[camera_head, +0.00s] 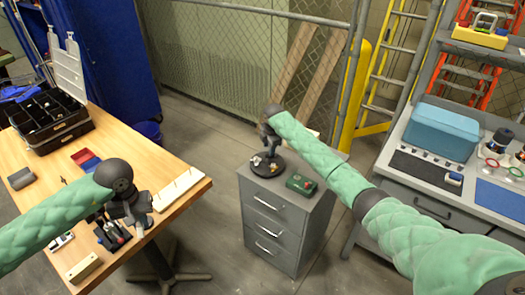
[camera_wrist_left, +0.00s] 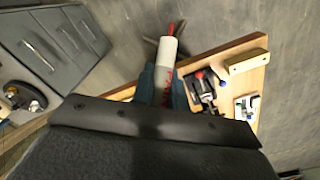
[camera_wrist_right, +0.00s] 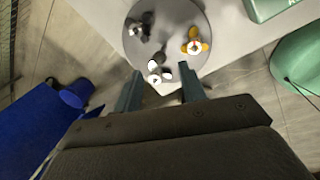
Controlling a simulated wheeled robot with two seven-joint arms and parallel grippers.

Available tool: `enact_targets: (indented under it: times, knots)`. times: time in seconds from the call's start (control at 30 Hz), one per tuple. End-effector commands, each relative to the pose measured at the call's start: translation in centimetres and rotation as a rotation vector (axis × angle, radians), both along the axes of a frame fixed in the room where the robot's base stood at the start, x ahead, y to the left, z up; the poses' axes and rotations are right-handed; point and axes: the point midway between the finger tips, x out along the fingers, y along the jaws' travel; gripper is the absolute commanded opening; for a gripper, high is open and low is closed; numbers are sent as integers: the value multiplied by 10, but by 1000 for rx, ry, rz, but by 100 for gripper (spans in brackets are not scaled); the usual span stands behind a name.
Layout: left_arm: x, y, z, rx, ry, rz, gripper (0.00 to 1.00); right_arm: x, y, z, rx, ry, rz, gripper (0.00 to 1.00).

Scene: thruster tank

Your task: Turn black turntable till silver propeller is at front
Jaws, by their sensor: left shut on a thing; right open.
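The black turntable (camera_head: 258,170) stands on the grey drawer cabinet; its round disc (camera_wrist_right: 172,12) fills the top middle of the right wrist view. On it are a dark greyish propeller (camera_wrist_right: 138,28), an orange-gold one (camera_wrist_right: 196,44) and a pale, whitish one (camera_wrist_right: 157,72). I cannot tell surely which is silver. My right gripper (camera_wrist_right: 160,85) is open and empty above the disc, its fingers either side of the pale propeller in that view; contact is unclear. My left gripper (camera_wrist_left: 162,85) is shut on a white cylinder with a red tip (camera_wrist_left: 166,50), over the wooden table's edge.
A green box (camera_head: 300,183) sits beside the turntable on the cabinet (camera_head: 285,222). The wooden table (camera_head: 150,165) at left holds a black organizer (camera_head: 48,118) and small parts. A grey bench (camera_head: 430,205) with a blue box (camera_head: 441,130) stands at right. Floor lies between table and cabinet.

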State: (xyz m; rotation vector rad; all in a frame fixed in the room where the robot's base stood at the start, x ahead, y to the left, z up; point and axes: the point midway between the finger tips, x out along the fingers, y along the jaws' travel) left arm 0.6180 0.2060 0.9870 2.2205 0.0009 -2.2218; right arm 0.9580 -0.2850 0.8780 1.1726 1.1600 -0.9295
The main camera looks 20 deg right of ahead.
Motion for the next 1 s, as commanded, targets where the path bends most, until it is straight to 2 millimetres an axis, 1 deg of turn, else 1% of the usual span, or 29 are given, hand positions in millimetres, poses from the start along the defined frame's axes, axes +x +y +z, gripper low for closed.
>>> enact_targets:
  times: [0.03,0.1,0.3,0.47,0.7,0.73,0.93,1.0]
  knots:
    - [0,0,7,0,0,0,0,1,0,-6,1,4,-2,41]
    - [0,0,11,0,0,0,0,3,1,-17,0,4,-1,41]
    - [0,0,18,0,0,0,0,7,1,-38,0,2,-2,41]
    - [0,0,19,0,0,0,0,9,1,-45,0,0,-1,41]
    - [0,0,19,0,0,0,0,9,1,-46,0,0,-1,41]
    - [0,0,19,0,0,0,0,9,1,-46,0,0,-1,39]
    - [0,0,19,0,0,0,0,9,1,-46,0,0,-1,0]
    - [0,0,19,0,0,0,0,9,1,-46,0,0,-1,0]
